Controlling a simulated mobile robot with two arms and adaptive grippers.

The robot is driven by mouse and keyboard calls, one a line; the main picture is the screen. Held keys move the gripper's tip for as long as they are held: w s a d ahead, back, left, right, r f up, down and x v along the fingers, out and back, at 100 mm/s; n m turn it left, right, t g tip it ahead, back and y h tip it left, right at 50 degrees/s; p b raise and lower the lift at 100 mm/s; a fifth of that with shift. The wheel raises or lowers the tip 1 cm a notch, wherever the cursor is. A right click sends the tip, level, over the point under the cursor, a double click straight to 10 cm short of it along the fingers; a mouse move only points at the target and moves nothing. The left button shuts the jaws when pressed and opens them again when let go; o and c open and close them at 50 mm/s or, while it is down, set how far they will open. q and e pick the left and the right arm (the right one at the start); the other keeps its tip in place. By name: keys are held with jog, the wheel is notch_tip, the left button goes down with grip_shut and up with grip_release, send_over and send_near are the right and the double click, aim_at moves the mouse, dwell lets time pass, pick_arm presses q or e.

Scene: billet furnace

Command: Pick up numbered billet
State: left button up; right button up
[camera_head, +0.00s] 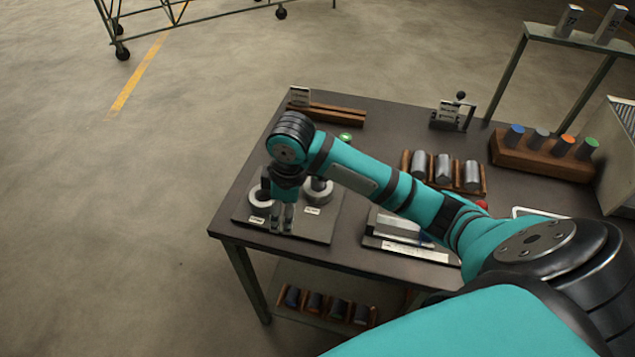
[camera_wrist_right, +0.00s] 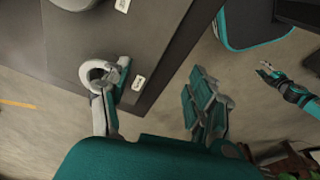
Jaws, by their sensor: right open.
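My right gripper (camera_head: 282,217) hangs over the front part of a dark plate (camera_head: 325,231) on the table. That ring (camera_head: 259,207) and a second ring (camera_head: 320,192) sit on the plate by small labels. Several grey cylindrical billets (camera_head: 443,168) stand in a wooden rack; no numbers are readable on them. My left gripper (camera_wrist_right: 266,68) shows small at the right of the wrist view, its jaw state unclear.
A wooden block (camera_head: 540,158) holds several colour-topped cylinders at the table's right. Two upright blocks (camera_head: 568,20) stand on a raised shelf. A tray (camera_head: 410,229) lies right of the plate. Dark cylinders (camera_head: 337,307) sit on the lower shelf.

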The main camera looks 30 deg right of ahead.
jog(key=w+d+r+h, duration=0.1)
jog(key=w+d+r, duration=0.4)
jog(key=d+r, duration=0.15)
notch_tip(320, 180, up, 9)
jog(key=g, duration=0.1)
send_over(318, 183)
jog(key=w, duration=0.2)
jog(key=shift+m, duration=0.3)
jog(key=f, duration=0.4)
jog(key=f+p, duration=0.1)
jog(key=f, duration=0.3)
jog(key=f+p, duration=0.1)
jog(key=f, duration=0.3)
jog(key=shift+s+d, duration=0.2)
jog(key=shift+d, duration=0.1)
jog(key=f+p, duration=0.1)
jog(key=f, duration=0.1)
jog(key=f+p, duration=0.1)
jog(key=f, duration=0.1)
jog(key=shift+s+d+f, duration=0.1)
jog(key=shift+d+f, duration=0.1)
jog(key=shift+f, duration=0.4)
grip_shut()
jog(key=shift+r, duration=0.1)
